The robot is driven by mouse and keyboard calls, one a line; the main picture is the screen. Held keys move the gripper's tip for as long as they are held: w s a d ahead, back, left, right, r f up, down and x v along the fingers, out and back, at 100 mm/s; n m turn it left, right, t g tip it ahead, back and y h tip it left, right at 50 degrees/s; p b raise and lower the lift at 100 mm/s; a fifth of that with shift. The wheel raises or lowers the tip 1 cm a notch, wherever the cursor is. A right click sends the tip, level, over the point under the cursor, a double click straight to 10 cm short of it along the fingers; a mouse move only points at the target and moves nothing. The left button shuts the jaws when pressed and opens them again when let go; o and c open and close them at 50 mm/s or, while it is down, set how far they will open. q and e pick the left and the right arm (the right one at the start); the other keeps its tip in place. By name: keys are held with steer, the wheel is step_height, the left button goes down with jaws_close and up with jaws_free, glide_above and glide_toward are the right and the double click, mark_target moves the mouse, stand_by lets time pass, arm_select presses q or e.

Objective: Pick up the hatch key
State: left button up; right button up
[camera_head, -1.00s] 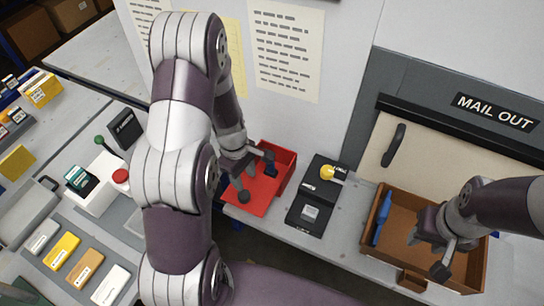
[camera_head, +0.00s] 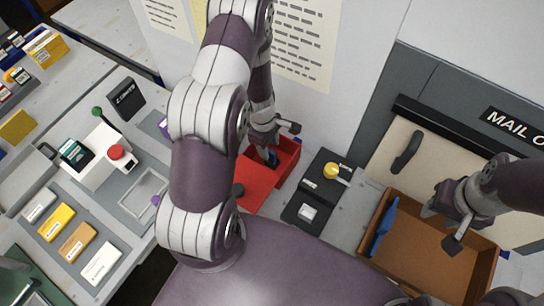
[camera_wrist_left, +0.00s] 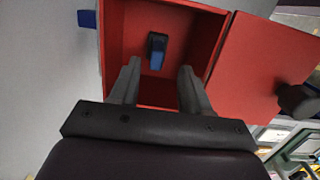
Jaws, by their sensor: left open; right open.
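A small blue-and-black item, apparently the hatch key (camera_wrist_left: 157,52), stands inside the open red box (camera_wrist_left: 118,30). It also shows in the head view (camera_head: 272,157), partly hidden by my gripper. My left gripper (camera_wrist_left: 156,88) is open above the box, its fingers pointing in, one on each side of the item's line. The item lies beyond the fingertips, and I see no contact. In the head view the left gripper (camera_head: 274,138) is over the box's back part. My right gripper (camera_head: 440,226) is open and empty above the brown tray (camera_head: 425,262).
The red lid (camera_wrist_left: 265,65) lies open with a dark knob (camera_wrist_left: 298,100). Right of the box is a black panel (camera_head: 318,188) with a yellow knob (camera_head: 337,172). The mail-out hatch handle (camera_head: 407,152) is behind the tray.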

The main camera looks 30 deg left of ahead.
mark_target(272, 151)
arm_select(q)
steer(key=f, duration=0.3)
steer(key=d+f, duration=0.1)
steer(key=shift+w+f, duration=0.3)
steer(key=shift+w, duration=0.05)
steer(key=shift+s, duration=0.2)
steer(key=shift+c, duration=0.6)
jaws_close()
arm_select(e)
steer(key=shift+w+f, duration=0.15)
steer(key=shift+f, duration=0.15)
arm_select(q)
steer(key=shift+r, duration=0.1)
